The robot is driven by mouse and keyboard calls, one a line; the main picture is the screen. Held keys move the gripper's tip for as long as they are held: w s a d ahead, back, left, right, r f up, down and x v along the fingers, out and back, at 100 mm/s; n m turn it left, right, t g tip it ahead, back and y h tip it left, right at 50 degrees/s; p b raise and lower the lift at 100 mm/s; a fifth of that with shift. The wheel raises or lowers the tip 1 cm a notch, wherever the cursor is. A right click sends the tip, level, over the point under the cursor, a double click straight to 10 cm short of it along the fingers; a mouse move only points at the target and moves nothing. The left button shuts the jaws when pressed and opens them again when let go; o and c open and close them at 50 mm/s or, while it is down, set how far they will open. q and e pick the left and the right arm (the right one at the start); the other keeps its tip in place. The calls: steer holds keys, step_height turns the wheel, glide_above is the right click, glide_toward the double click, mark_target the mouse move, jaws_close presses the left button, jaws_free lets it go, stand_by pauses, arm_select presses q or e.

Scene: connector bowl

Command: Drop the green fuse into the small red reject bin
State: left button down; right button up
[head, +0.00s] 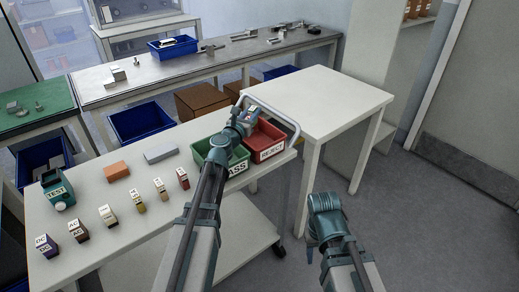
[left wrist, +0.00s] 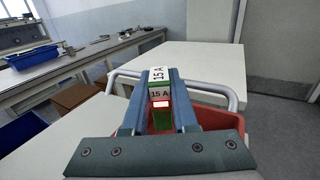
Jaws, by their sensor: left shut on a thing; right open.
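The green fuse (left wrist: 160,94), with white "15 A" labels, is held between the two fingers of my left gripper in the left wrist view. In the head view my left gripper (head: 246,116) is over the small red reject bin (head: 266,154), which has a white REJECT label. The bin's red rim also shows in the left wrist view (left wrist: 212,118), behind and below the fingers. The gripper hides part of the bin's inside. My right gripper (head: 323,204) is open and apart from the table, low at the right.
A green PASS bin (head: 205,150) stands left of the reject bin, partly behind my left arm. Several small labelled fuses, a teal TEST device (head: 57,189), an orange block (head: 116,171) and a grey block (head: 160,154) are on the white cart. A bare white table (head: 320,100) stands behind.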

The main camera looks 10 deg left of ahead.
arm_select(q)
steer(key=shift+f, duration=0.15)
steer(key=c, duration=0.6)
jaws_free()
steer(key=s, duration=0.4)
steer(key=s+a, duration=0.1)
steer(key=s, duration=0.4)
steer(key=s+a, duration=0.1)
steer(key=s, duration=0.3)
steer(key=shift+s+a, duration=0.15)
steer(key=shift+s, duration=0.1)
